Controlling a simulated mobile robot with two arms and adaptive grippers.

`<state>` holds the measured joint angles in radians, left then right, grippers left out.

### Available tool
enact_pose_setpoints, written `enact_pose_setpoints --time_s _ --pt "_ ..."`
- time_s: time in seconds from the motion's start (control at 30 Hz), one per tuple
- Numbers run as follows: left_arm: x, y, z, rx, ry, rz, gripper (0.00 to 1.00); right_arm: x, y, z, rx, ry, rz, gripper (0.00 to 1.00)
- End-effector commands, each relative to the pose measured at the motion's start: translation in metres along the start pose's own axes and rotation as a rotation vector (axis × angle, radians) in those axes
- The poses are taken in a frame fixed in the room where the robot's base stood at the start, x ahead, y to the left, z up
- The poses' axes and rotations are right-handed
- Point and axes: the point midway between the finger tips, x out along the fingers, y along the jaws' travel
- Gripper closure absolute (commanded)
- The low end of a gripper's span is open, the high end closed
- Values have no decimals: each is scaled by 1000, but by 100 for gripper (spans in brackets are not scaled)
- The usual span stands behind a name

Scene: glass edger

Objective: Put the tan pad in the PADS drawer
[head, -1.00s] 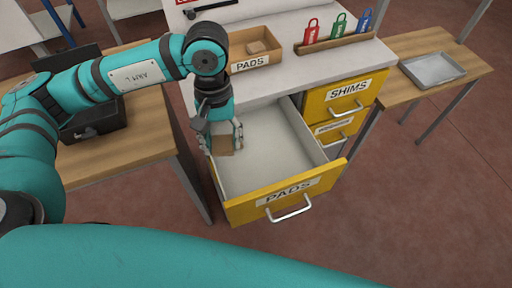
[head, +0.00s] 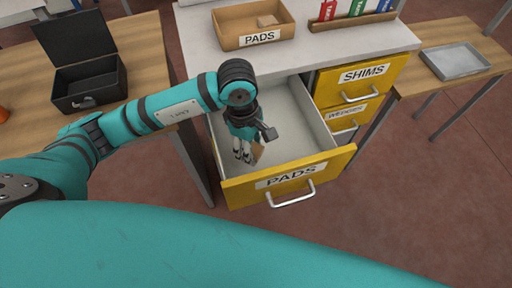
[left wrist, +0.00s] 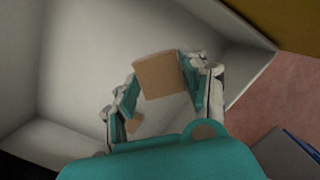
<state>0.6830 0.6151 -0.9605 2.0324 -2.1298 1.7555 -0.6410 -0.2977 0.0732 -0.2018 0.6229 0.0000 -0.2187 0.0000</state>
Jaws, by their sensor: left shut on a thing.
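The tan pad (head: 258,152) is a small square block held between the fingers of my left gripper (head: 247,156). It shows clearly in the left wrist view (left wrist: 160,76), where the fingers are on both sides of it. The PADS drawer (head: 300,140) is pulled open, with a yellow front, a bar handle and a pale interior. My left gripper points down inside the drawer's outline, near its left wall. I cannot tell how far the pad is above the drawer floor. My right gripper is in neither view.
A wooden tray labelled PADS (head: 228,42) with a tan block stands on the worktop above. The SHIMS drawer (head: 340,85) is shut. An open black box (head: 90,97) stands on the left table. A grey tray (head: 455,75) is on the right table.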

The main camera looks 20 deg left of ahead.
Motion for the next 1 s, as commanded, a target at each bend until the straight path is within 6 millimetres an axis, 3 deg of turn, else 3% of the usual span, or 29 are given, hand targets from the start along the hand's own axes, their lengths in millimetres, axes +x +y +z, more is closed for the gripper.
enact_pose_setpoints --time_s 0.1,0.53,0.9,0.93,1.0 --pt "18 -1 -2 0 0 -3 66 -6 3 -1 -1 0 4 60" --pt "64 -1 -8 2 0 -3 66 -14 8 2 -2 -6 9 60" --pt "70 0 -9 4 0 1 66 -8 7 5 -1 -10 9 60" --pt "69 0 -9 4 0 1 51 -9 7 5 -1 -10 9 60" --pt "68 0 -8 4 0 1 42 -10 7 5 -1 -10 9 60"
